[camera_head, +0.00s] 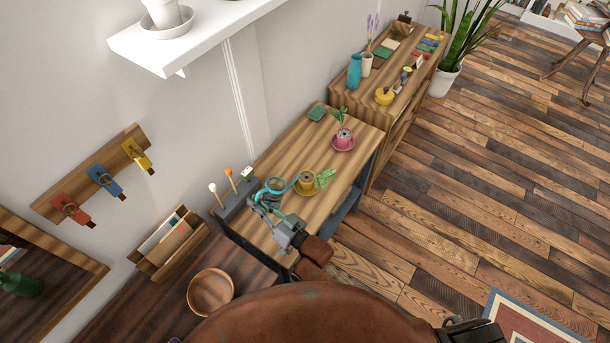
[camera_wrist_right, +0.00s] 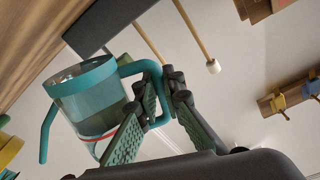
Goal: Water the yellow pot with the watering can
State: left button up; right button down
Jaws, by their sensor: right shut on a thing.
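The teal watering can (camera_head: 275,184) has a clear body, and its curved spout reaches towards the yellow pot (camera_head: 306,177). My right gripper (camera_head: 266,203) is shut on the can's handle; in the right wrist view the fingers close around the handle beside the can's body (camera_wrist_right: 92,98). The yellow pot stands on a saucer on the near wooden table, with a green leafy plant at its right. Part of a yellow thing, probably this pot, shows at the left edge of the wrist view (camera_wrist_right: 8,150). I cannot tell whether water is flowing. My left gripper is not in view.
A pink pot (camera_head: 344,136) stands farther back on the near table (camera_head: 298,142). A grey holder (camera_head: 236,200) with round-topped sticks is left of the can. A second table (camera_head: 408,62) behind bears vases and a yellow round object.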

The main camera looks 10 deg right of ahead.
jog(key=shift+w+d+r, duration=0.1)
jog(key=shift+d+r, duration=0.05)
jog(key=shift+r, duration=0.15)
jog(key=shift+w+d+r+m, duration=0.1)
jog(key=shift+d+r+m, duration=0.05)
jog(key=shift+r+m, duration=0.15)
jog(key=shift+w+d+r, duration=0.1)
jog(key=shift+d+r, duration=0.1)
jog(key=shift+r, duration=0.1)
dwell(0.7)
jog(key=shift+m, duration=0.3)
jog(key=shift+s+a+f+n+p, duration=0.25)
jog(key=shift+a+f+n, duration=0.2)
jog(key=shift+f+n, duration=0.05)
jog(key=shift+s+a+f+n+p, duration=0.25)
jog(key=shift+a+f+n, duration=0.15)
jog(key=shift+f+n, duration=0.1)
jog(key=a+n+p, duration=0.1)
jog(key=s+n+p, duration=0.1)
jog(key=n, duration=0.1)
jog(key=shift+a+n+g, duration=0.3)
jog(key=shift+a+g, duration=0.1)
jog(key=shift+w, duration=0.1)
